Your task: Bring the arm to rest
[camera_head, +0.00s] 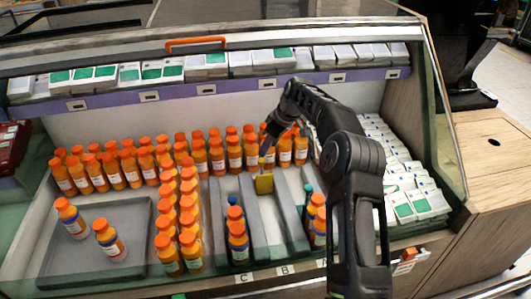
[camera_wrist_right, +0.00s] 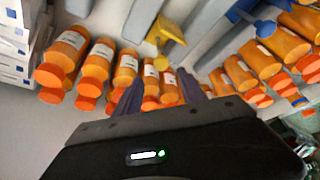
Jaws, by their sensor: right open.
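My right arm (camera_head: 352,170) comes in from the lower right and bends over the display case. My right gripper (camera_head: 267,147) is above the channelled rack, in front of the back rows of orange bottles, and partly hidden by its dark wrist. In the right wrist view its two dark fingers (camera_wrist_right: 163,98) stand apart with nothing held. Orange juice bottles (camera_wrist_right: 98,65) lie beyond the fingers. A yellow piece (camera_head: 264,183) sits in the middle channel just below the gripper. It also shows in the wrist view (camera_wrist_right: 165,38). My left gripper is out of view.
A grey tray (camera_head: 75,265) with two orange-and-blue bottles is at the left. Packed bottle rows (camera_head: 165,230) stand beside the rack. White and green boxes (camera_head: 420,205) fill the right side. A shelf (camera_head: 210,88) of boxes runs across the back; glass (camera_head: 445,110) closes the right end.

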